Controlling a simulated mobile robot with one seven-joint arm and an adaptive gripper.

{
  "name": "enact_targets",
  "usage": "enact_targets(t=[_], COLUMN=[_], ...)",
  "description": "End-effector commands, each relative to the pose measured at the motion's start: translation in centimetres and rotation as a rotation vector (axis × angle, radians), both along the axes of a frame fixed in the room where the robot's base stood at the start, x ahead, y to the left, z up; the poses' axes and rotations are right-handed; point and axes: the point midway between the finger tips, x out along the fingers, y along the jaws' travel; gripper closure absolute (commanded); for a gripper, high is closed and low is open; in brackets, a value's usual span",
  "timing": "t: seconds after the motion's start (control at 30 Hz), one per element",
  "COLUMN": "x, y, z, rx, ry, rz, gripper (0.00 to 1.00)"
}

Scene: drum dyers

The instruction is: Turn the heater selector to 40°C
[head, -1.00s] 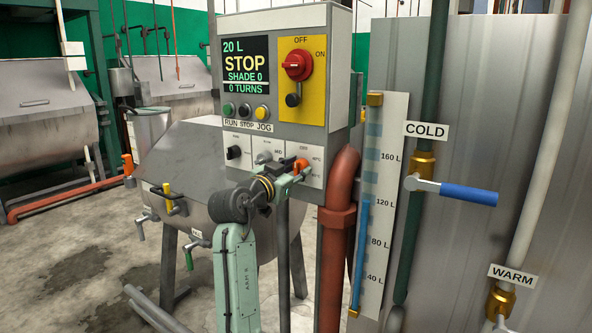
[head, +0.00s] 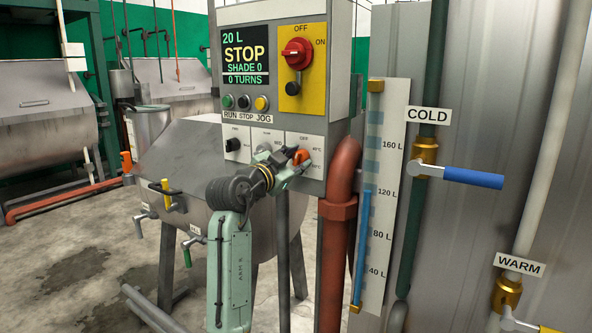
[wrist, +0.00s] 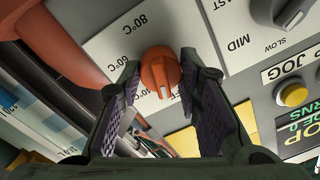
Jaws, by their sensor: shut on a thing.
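The heater selector is an orange knob (head: 302,157) at the lower right of the grey control panel. It also shows in the wrist view (wrist: 160,72), between the two fingers. My gripper (head: 291,163) is shut on the knob, with a dark finger on each side of it in the wrist view (wrist: 163,90). The wrist view is upside down to the panel. The knob's white mark points down in that picture, toward a partly hidden label that seems to be OFF. Labels reading 80°C and 60°C show beside the knob; the 40°C label is not clearly readable.
A black knob (head: 233,145) and a grey knob, partly hidden by my arm, sit left of the selector. The display (head: 246,60) reads STOP. A red main switch (head: 296,53) is above. A thick red-brown pipe (head: 343,190) runs close to the right.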

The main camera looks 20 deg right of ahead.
Motion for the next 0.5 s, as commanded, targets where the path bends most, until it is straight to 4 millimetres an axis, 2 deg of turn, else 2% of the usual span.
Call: enact_targets(t=[0.03, 0.5], x=[0.03, 0.02], y=[0.13, 0.05], z=[-0.53, -0.41], rx=[0.029, 0.291], ry=[-0.037, -0.372], rz=[0.002, 0.001], gripper=[0.96, 0.96])
